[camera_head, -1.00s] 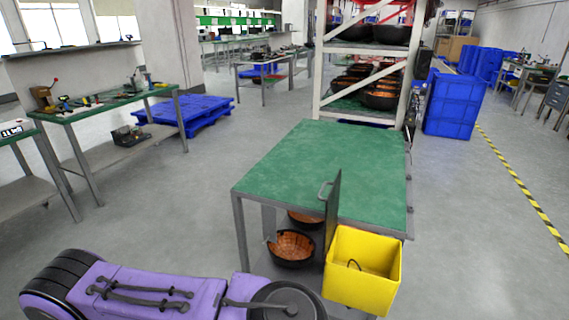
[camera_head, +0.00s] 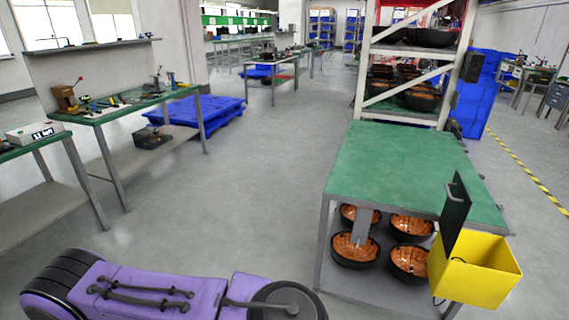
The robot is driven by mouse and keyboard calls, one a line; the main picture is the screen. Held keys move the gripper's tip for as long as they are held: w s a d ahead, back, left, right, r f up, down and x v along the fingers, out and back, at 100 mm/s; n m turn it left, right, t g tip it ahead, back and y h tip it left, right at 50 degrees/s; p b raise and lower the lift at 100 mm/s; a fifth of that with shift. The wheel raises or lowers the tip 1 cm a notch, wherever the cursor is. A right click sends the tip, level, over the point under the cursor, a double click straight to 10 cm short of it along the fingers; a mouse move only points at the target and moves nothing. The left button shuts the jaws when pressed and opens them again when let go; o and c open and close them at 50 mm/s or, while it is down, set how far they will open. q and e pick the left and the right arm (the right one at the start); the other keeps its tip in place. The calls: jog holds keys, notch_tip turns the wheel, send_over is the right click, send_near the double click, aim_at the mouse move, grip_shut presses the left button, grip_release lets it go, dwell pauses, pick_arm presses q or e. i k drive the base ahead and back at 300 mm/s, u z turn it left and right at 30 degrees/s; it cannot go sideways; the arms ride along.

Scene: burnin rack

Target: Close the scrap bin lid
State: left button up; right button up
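The yellow scrap bin (camera_head: 478,282) is at the lower right, at the front right corner of the green-topped table (camera_head: 395,165). Its dark lid (camera_head: 456,215) stands upright at the left side of the bin, so the bin is open. The bin's inside shows in part and looks empty where I can see it. My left arm, purple and black, lies across the lower left, apart from the table and bin; its gripper is out of view. My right gripper is out of view too.
Several black bowls with orange insides (camera_head: 355,250) sit on the table's lower shelf. A white rack (camera_head: 455,75) stands behind the table, with blue crates (camera_head: 475,95) beside it. A workbench (camera_head: 125,110) and blue pallets (camera_head: 205,112) are at left. The floor between is clear.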

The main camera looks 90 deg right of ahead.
aim_at(446, 213)
jog(key=z, duration=3.95)
jog(key=i, duration=0.85)
jog(key=z, duration=0.85)
jog(key=k, duration=0.75)
jog(key=u, duration=1)
jog(key=i, duration=0.15)
jog(key=z, duration=0.35)
